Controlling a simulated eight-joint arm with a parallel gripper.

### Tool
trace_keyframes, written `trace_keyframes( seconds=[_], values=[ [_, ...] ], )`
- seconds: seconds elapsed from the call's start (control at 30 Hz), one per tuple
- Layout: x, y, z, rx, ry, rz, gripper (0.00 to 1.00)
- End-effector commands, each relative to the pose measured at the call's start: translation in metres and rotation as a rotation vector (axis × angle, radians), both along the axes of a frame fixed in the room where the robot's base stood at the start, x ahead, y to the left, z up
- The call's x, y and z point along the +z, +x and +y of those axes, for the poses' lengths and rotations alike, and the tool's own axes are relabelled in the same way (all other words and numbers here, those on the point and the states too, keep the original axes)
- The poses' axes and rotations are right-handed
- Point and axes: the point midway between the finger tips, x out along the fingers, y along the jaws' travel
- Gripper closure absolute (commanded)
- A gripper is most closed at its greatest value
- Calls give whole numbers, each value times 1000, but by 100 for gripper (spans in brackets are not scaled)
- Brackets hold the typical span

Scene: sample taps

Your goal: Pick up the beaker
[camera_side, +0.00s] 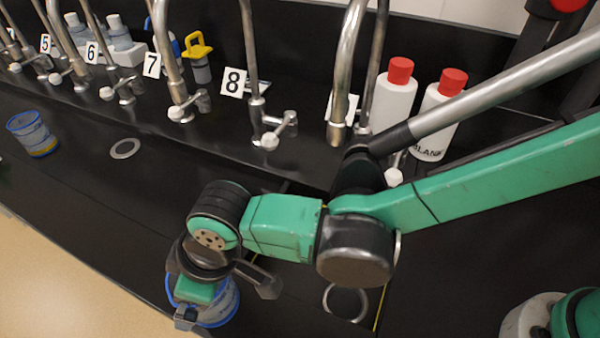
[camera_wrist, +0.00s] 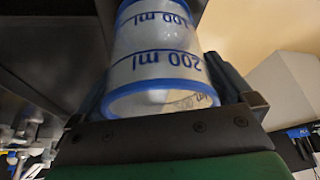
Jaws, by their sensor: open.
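A clear beaker with blue rims (camera_side: 224,304) stands near the front edge of the black bench, partly hidden behind my gripper (camera_side: 227,301). In the wrist view the beaker (camera_wrist: 158,55) fills the middle, with blue "100 ml" and "200 ml" marks. My gripper's dark jaws (camera_wrist: 165,112) are open, one to either side of the beaker in that view. I cannot tell whether either jaw touches it. A second blue-rimmed beaker (camera_side: 34,133), with yellow at its bottom, stands at the far left of the bench.
Several metal taps with number cards line the back, including card 8 (camera_side: 233,82). Two white bottles with red caps (camera_side: 394,98) stand behind my arm. Metal rings (camera_side: 125,149) lie in the bench top. The bench between the left beaker and my gripper is mostly clear.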

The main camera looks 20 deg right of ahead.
Motion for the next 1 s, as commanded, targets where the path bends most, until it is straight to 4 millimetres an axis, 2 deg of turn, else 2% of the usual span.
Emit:
trace_keyframes(
  seconds=[0.03, 0.2, 0.27, 0.53, 0.67, 0.77, 0.87, 1.0],
  values=[
    [0, 0, 0, 0, 0, 0, 3],
    [0, 0, 0, 0, 0, 0, 51],
    [0, 0, 0, 0, 0, 0, 66],
    [2, 0, 0, 0, 0, 0, 66],
    [10, 0, 0, 0, 0, 0, 66],
    [24, 0, 0, 0, 0, 0, 66],
    [48, 0, 0, 0, 0, -1, 66],
    [92, 0, -1, 0, 0, -1, 66]
  ],
)
